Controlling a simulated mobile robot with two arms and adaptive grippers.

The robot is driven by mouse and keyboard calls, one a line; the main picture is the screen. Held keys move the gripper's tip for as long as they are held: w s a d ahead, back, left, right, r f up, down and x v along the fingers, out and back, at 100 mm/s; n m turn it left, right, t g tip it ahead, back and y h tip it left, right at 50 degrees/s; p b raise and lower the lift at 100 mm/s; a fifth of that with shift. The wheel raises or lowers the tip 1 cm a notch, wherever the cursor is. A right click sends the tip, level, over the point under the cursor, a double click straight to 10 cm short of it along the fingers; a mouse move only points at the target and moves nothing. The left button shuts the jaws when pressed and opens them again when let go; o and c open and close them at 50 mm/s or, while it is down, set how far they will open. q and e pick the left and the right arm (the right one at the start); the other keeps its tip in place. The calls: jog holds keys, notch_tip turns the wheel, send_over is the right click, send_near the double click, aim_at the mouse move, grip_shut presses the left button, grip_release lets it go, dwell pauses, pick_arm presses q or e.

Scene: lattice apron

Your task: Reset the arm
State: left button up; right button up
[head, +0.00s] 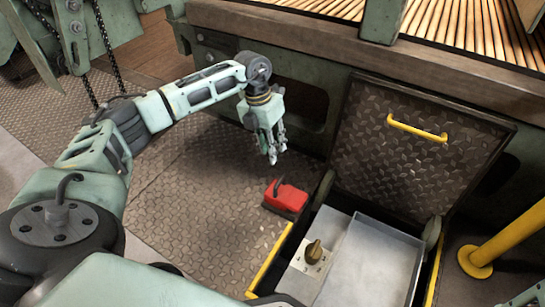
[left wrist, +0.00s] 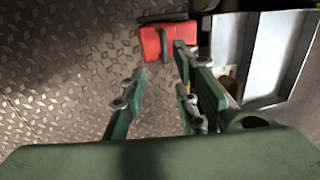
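My left arm reaches in from the left in the head view. Its gripper (head: 277,152) hangs pointing down above the patterned metal floor, a little behind and above a red object with a dark handle (head: 288,197). In the left wrist view the gripper's fingers (left wrist: 161,62) are apart with nothing between them. The red object (left wrist: 178,42) lies on the floor beyond the fingertips, and one finger partly covers it. My right gripper is in neither view.
An open floor hatch with a metal compartment (head: 378,262) and a brass knob (head: 315,252) lies right of the red object. Its raised lid (head: 400,155) has a yellow handle (head: 417,128). A yellow post (head: 510,235) stands at right. Floor left of the gripper (head: 175,190) is clear.

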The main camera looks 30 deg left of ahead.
pick_arm(q)
jog(key=shift+r, duration=0.25)
dwell(0.3)
